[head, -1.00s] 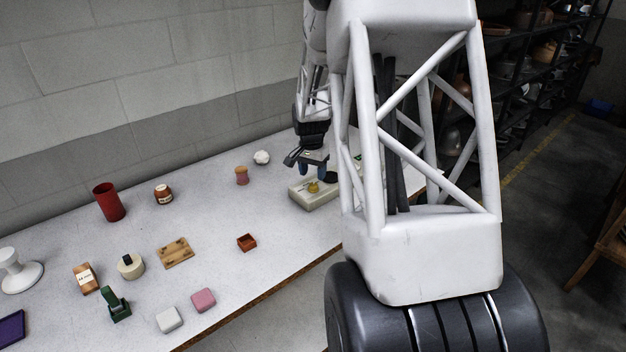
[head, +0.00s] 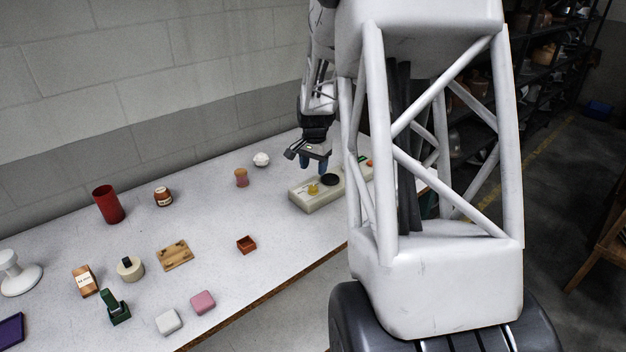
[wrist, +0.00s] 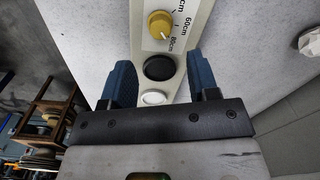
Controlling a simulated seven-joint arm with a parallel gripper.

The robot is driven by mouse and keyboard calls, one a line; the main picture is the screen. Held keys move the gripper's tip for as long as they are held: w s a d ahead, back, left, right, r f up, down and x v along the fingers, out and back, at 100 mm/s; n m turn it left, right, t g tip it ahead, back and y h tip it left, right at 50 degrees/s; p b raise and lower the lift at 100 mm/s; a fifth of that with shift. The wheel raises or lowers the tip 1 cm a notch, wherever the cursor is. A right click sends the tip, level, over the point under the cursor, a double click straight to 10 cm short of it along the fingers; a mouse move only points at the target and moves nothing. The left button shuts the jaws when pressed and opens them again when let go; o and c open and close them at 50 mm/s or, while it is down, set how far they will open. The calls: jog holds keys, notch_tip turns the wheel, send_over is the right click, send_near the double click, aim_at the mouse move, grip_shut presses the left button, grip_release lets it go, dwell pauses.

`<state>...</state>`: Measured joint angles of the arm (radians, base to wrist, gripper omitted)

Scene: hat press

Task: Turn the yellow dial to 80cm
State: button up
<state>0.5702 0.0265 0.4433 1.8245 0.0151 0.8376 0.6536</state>
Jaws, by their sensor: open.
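The yellow dial (head: 313,188) sits on top of the pale control box (head: 304,203), near its left end. In the wrist view the dial (wrist: 160,24) is at the top, beside printed labels; 60cm and 80cm can be read, another is cut off. I cannot tell for sure which mark the dial points to. My gripper (wrist: 160,80) is open and empty, its two blue fingers on either side of the black round button (wrist: 159,68), apart from the dial. In the head view my gripper (head: 315,164) hangs above the box.
A white round button (wrist: 153,98) lies beyond the black one.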

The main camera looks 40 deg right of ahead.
aim_at(313, 187)
jog(key=shift+s, duration=0.15)
dwell(0.3)
jog(key=shift+f, duration=3.9)
jog(key=c, duration=0.9)
jog(key=shift+c, duration=0.2)
jog(key=shift+w+n, duration=0.2)
jog(key=shift+n, duration=0.2)
